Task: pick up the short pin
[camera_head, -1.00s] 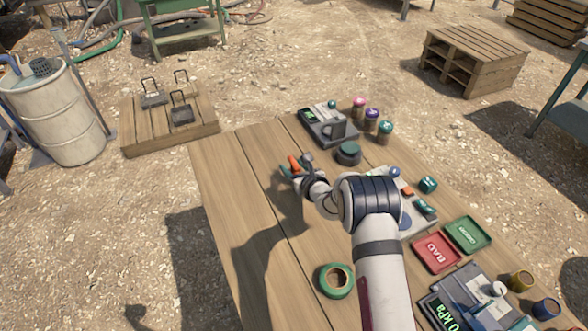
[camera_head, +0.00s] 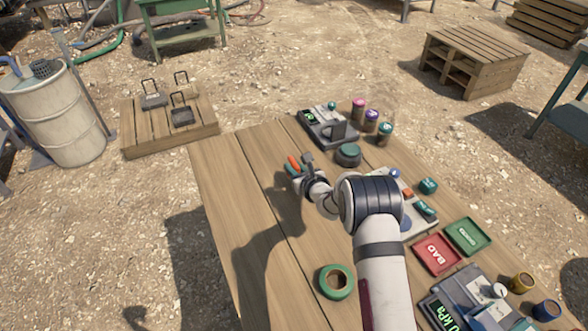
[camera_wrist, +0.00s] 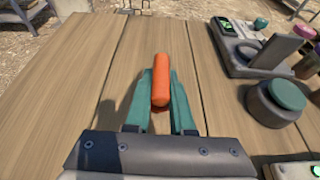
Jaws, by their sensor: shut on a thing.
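An orange pin (camera_wrist: 160,80) is held between the two teal fingers of my gripper (camera_wrist: 160,100) in the wrist view. The fingers press on it from both sides, and its far end points away over the wooden table. In the head view the orange pin (camera_head: 294,163) shows at the tip of my gripper (camera_head: 299,168), above the table's left part. The pin's lower end is hidden by the fingers. The frames do not show clearly how high it is above the table.
A dark round pot with a green lid (camera_head: 348,153) stands right of my gripper. A grey device with a screen (camera_head: 328,128) and several lidded jars (camera_head: 372,120) are behind it. Red BAD (camera_head: 436,254) and green (camera_head: 468,236) trays and a green ring (camera_head: 336,282) lie nearer. The table's left side (camera_head: 240,210) is clear.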

